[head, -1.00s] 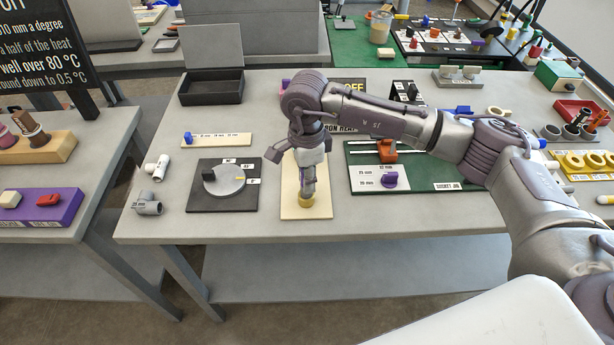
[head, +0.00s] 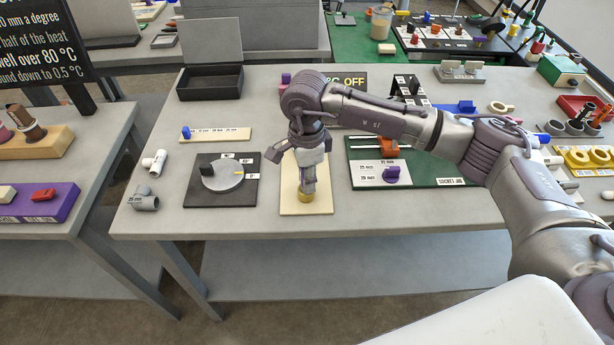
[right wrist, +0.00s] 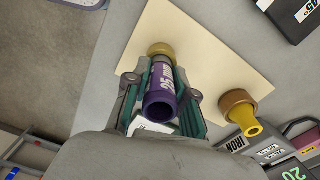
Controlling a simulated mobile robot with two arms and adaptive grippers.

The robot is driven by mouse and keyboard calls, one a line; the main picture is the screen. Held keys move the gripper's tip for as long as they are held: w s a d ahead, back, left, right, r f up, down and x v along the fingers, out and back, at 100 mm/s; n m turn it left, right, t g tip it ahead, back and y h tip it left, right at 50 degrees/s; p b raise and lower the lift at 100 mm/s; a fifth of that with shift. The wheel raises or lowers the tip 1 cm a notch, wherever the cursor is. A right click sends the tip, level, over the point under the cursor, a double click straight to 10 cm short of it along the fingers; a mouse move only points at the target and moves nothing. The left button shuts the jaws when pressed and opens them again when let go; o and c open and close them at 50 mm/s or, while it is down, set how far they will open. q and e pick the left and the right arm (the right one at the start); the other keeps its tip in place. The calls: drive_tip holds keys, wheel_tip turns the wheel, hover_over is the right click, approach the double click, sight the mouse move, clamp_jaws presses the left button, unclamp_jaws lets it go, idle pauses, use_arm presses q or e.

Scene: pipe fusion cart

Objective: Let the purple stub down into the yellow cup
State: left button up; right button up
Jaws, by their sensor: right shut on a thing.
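The purple stub (right wrist: 160,98) is a tube marked 25 mm. My right gripper (right wrist: 155,90) is shut on it, with a finger on each side. In the head view my right gripper (head: 307,184) points down over a cream board (head: 320,205). The yellow cup (right wrist: 160,49) stands on that board, at the stub's far end; it also shows in the head view (head: 305,197). The stub's lower end meets or overlaps the cup's rim in the picture; I cannot tell how deep it sits. My left gripper is not in view.
A dial plate (head: 222,178) lies left of the board. A green socket jig (head: 430,178) lies to the right. The table's front edge is close.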

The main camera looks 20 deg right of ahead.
drive_tip(key=shift+f, duration=0.15)
drive_tip(key=o, duration=0.9)
